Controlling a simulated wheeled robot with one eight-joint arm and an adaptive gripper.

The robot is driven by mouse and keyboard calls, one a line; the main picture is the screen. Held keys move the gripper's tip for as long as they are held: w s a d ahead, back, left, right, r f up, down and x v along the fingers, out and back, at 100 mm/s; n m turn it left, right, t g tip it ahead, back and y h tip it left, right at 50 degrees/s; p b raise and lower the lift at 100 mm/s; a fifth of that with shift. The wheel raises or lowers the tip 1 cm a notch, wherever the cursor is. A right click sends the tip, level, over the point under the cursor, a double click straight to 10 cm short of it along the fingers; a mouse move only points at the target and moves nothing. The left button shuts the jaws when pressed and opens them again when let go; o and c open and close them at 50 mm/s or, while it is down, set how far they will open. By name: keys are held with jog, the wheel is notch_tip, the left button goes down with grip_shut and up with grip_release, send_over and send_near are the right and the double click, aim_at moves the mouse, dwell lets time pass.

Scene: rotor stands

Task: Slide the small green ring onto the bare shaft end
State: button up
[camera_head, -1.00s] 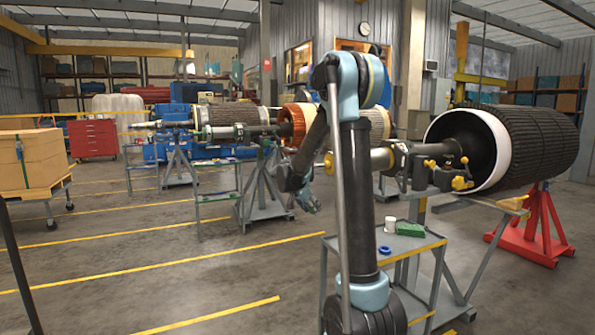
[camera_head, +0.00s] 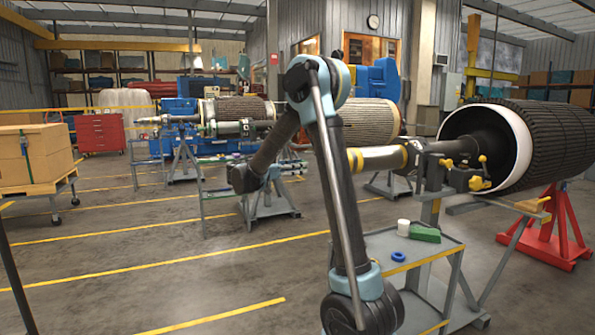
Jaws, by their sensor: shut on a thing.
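My gripper (camera_head: 285,166) is at the end of my bent arm, left of the middle of the view and in front of the distant stands. It is small and partly lost against the background. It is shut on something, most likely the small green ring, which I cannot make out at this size. A shaft (camera_head: 378,158) with yellow bands points left from the large rotor (camera_head: 550,140), to the right of my gripper and apart from it. Another shaft (camera_head: 232,127) shows on a farther stand at the left. I cannot tell which end is the bare one.
A grey cart (camera_head: 385,243) at right front carries a white cylinder (camera_head: 403,226), a green box (camera_head: 425,234) and a blue ring (camera_head: 399,257). A red stand (camera_head: 558,225) bears the large rotor. Boxes on a trolley (camera_head: 35,160) stand left. The yellow-lined floor at front left is clear.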

jog(key=shift+x, duration=2.7)
jog(key=shift+w+d, duration=0.15)
jog(key=shift+d, duration=0.55)
jog(key=shift+x, duration=2.95)
jog(key=o, duration=1.6)
jog(key=shift+c, duration=0.2)
